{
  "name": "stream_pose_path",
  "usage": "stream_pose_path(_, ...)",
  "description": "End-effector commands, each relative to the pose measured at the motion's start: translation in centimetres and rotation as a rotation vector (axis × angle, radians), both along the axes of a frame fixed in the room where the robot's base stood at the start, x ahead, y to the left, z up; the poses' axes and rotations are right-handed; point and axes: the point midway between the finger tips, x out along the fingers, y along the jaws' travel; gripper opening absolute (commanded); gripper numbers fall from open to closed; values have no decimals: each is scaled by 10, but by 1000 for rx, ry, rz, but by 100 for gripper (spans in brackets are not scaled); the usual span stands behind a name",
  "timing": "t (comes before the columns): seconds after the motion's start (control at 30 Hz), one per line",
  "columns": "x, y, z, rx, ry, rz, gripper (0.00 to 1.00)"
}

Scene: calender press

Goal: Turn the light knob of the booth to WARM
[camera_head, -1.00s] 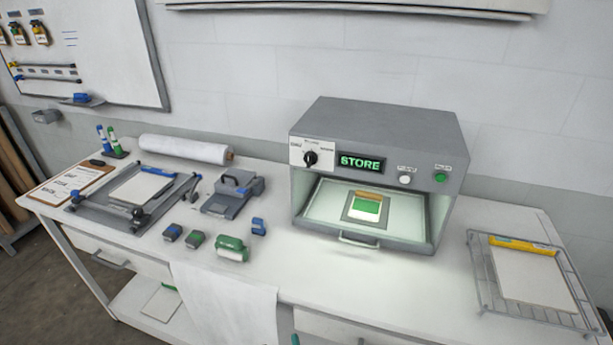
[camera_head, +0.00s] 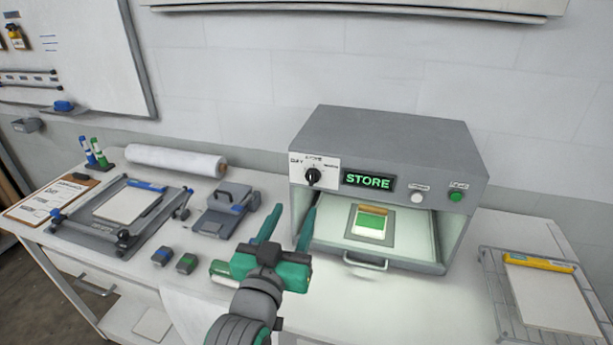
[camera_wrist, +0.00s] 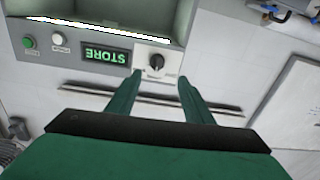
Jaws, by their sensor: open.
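The grey light booth (camera_head: 385,135) stands on the bench with its display (camera_head: 368,181) reading STORE in green. Its black light knob (camera_head: 313,177) sits on a white plate left of the display, with labels around it too small to read surely. The pointer seems to be up, toward the middle label. My green gripper (camera_head: 295,209) is open and empty in front of the booth, below the knob in the head view. In the wrist view, which is upside down, the knob (camera_wrist: 156,62) shows between and just beyond my open fingertips (camera_wrist: 160,76), apart from them.
Inside the lit booth lies a card with a green sample (camera_head: 371,222). A white button (camera_head: 417,198) and a green button (camera_head: 457,195) are right of the display. A wire rack (camera_head: 495,293) stands at right; a clamp frame (camera_head: 75,228) and small blocks lie at left.

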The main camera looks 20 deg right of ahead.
Motion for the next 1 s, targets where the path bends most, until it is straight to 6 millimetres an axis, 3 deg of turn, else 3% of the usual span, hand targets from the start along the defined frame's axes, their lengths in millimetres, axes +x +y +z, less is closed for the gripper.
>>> stream_pose_path(0.13, -1, -5, 12, 43, -11, -24, 47)
stream_pose_path(0.33, 7, -14, 14, 55, -11, -34, 47)
stream_pose_path(0.7, 59, -49, 14, 54, -11, -33, 47)
stream_pose_path(1.0, 85, -65, 14, 53, -11, -29, 47)
